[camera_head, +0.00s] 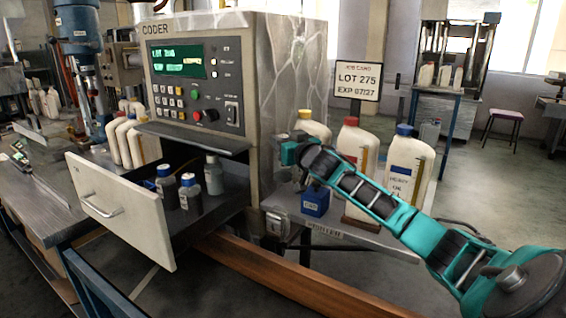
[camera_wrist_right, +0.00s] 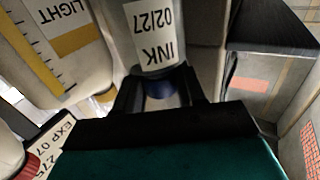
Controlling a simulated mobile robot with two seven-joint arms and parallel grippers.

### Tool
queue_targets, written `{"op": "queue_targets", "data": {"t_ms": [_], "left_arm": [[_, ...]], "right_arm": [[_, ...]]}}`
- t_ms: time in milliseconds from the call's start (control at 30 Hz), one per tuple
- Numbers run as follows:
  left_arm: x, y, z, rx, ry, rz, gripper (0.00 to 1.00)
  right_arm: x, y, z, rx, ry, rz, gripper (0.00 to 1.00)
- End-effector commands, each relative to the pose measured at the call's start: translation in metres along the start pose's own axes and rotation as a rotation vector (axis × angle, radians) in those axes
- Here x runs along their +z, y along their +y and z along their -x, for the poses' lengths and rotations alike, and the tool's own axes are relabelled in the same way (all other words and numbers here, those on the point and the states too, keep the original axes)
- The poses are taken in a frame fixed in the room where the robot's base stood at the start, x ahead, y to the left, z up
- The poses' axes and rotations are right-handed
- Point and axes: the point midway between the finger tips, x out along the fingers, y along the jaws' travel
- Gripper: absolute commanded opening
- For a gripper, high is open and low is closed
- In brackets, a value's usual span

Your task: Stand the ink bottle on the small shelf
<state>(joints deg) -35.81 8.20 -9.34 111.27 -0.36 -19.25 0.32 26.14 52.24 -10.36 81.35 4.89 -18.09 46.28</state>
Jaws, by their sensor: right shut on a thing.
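My right gripper (camera_head: 300,178) is beside the right wall of the coder machine (camera_head: 292,75). In the right wrist view the jaws (camera_wrist_right: 158,98) are shut on the ink bottle (camera_wrist_right: 150,35) around its dark blue cap. The bottle is pale grey with a white label reading INK 02/27, inverted in that view. In the head view I cannot make it out behind the gripper. A dark narrow ledge (camera_head: 195,139) juts out under the coder's control panel; I cannot tell whether it is the small shelf. My left gripper is not in view.
The drawer (camera_head: 115,205) is open and holds several small bottles, including a grey one (camera_head: 213,177). A blue box (camera_head: 315,203) and large oil jugs, one blue-capped (camera_head: 407,168), stand on the metal side table (camera_head: 345,232). A lot sign (camera_head: 358,80) rises behind them.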

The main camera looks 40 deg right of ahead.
Motion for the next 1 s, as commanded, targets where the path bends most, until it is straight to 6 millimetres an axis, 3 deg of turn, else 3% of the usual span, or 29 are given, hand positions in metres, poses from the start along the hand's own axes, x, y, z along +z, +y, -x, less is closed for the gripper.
{"op": "queue_targets", "data": {"t_ms": [33, 167, 433, 867, 900, 1000], "left_arm": [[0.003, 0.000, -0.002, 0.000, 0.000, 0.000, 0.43], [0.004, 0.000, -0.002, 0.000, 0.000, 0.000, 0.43], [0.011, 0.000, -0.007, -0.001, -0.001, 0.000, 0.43], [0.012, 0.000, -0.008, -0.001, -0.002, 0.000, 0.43], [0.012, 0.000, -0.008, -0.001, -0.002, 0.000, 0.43], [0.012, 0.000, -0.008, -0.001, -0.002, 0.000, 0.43]], "right_arm": [[0.013, -0.002, 0.001, -0.002, -0.008, -0.003, 0.00], [0.021, -0.002, 0.001, -0.002, -0.006, -0.003, 0.00], [0.064, -0.002, 0.002, -0.001, -0.008, -0.004, 0.00], [0.069, -0.001, -0.002, -0.003, -0.006, -0.002, 0.00], [0.069, -0.001, -0.002, -0.003, -0.006, -0.002, 0.41], [0.069, -0.001, -0.002, -0.003, -0.007, -0.001, 0.51]]}}
